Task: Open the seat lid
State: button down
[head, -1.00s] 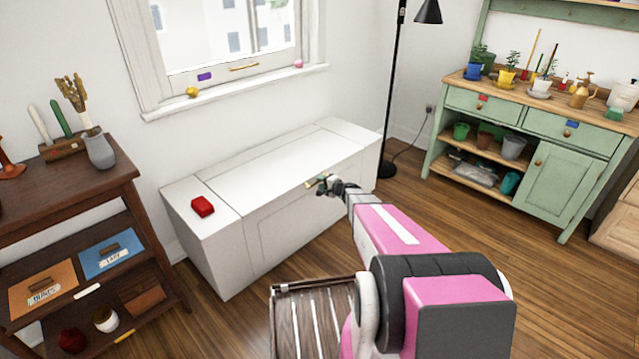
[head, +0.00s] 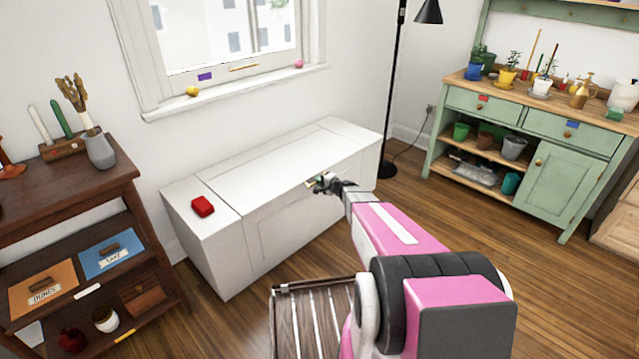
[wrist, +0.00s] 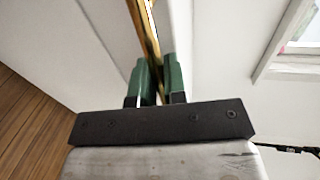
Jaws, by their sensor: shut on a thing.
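The white bench (head: 250,230) stands against the wall under the window. Its seat lid (head: 285,165) is the long middle panel of the top and lies flat, level with the fixed end panels. A brass handle (wrist: 147,35) sits at the lid's front edge. My gripper (head: 322,184) is at that front edge. In the wrist view its green fingers (wrist: 160,82) are shut on the brass handle, one on each side of it. In the head view my gripper hides most of the handle.
A red object (head: 203,206) lies on the bench's left end panel, beside the lid. A dark wooden shelf unit (head: 70,195) stands at left. A slatted wooden piece (head: 312,315) is on the floor in front. A black floor lamp (head: 390,100) stands behind the bench's right end.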

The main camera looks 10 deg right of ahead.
jog(key=w+a+r+g+h, duration=0.2)
jog(key=w+r+g, duration=0.15)
jog(key=r, duration=0.85)
jog(key=w+a+r+g+h, duration=0.3)
jog(key=w+r, duration=0.1)
jog(key=r, duration=0.8)
jog(key=w+a+r+g+h, duration=0.1)
jog(key=w+a+r+g, duration=0.1)
jog(key=w+a+r, duration=0.4)
jog(key=w+a+r+g+h, duration=0.2)
jog(key=w+a+r, duration=0.5)
jog(key=w, duration=0.5)
jog(key=shift+w+a, duration=0.2)
jog(key=shift+a, duration=0.25)
jog(key=shift+g, duration=0.25)
jog(key=c, duration=1.2)
grip_release()
jog(key=shift+r, duration=0.1)
